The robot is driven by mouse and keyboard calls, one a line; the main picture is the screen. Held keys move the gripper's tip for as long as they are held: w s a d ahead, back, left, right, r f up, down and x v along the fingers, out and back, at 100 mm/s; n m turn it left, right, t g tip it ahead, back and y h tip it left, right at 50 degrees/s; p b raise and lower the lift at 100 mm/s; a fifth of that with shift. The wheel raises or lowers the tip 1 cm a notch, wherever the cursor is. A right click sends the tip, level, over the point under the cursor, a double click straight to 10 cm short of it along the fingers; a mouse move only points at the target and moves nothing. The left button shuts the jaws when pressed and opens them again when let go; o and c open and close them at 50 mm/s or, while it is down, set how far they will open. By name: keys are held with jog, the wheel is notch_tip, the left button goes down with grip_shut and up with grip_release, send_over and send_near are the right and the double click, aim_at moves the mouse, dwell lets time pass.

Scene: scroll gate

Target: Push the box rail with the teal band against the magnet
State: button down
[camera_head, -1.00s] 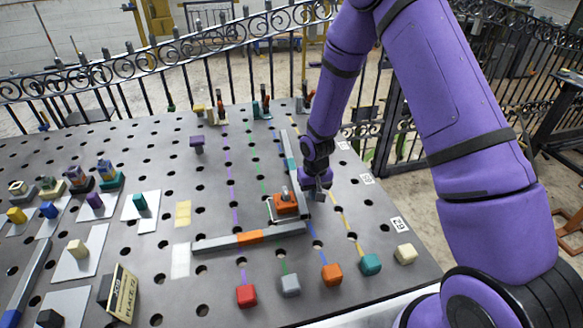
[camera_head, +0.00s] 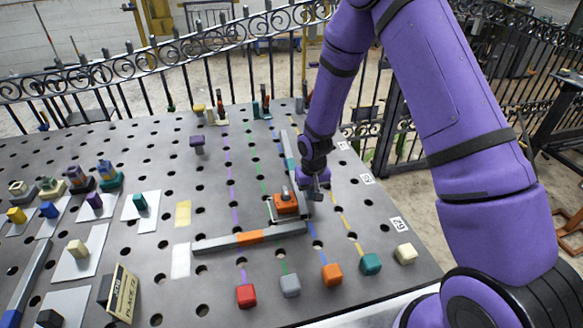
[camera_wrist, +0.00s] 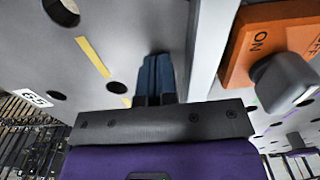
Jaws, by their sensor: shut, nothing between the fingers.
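The grey box rail with the teal band (camera_head: 289,160) runs from the far side of the table toward the orange magnet block (camera_head: 286,206). The magnet has a grey knob and sits in the corner between two rails. It also shows in the wrist view with an "ON" mark (camera_wrist: 243,68), close beside the grey rail (camera_wrist: 208,42). My gripper (camera_head: 315,197) is low over the table, on the right side of the teal-band rail, across from the magnet. Its dark blue fingers (camera_wrist: 155,77) are shut and empty beside the rail. I cannot tell whether they touch it.
A second rail with an orange band (camera_head: 250,237) lies across in front of the magnet. Red (camera_head: 246,295), grey, orange, teal and cream blocks stand along the near edge. A "PLACE IT" sign (camera_head: 122,293) and several pegs on white plates are at left.

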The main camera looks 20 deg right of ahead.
jog(key=shift+a, duration=0.9)
jog(key=shift+d, duration=1.25)
jog(key=shift+r, duration=0.1)
notch_tip(320, 180, up, 8)
dwell(0.5)
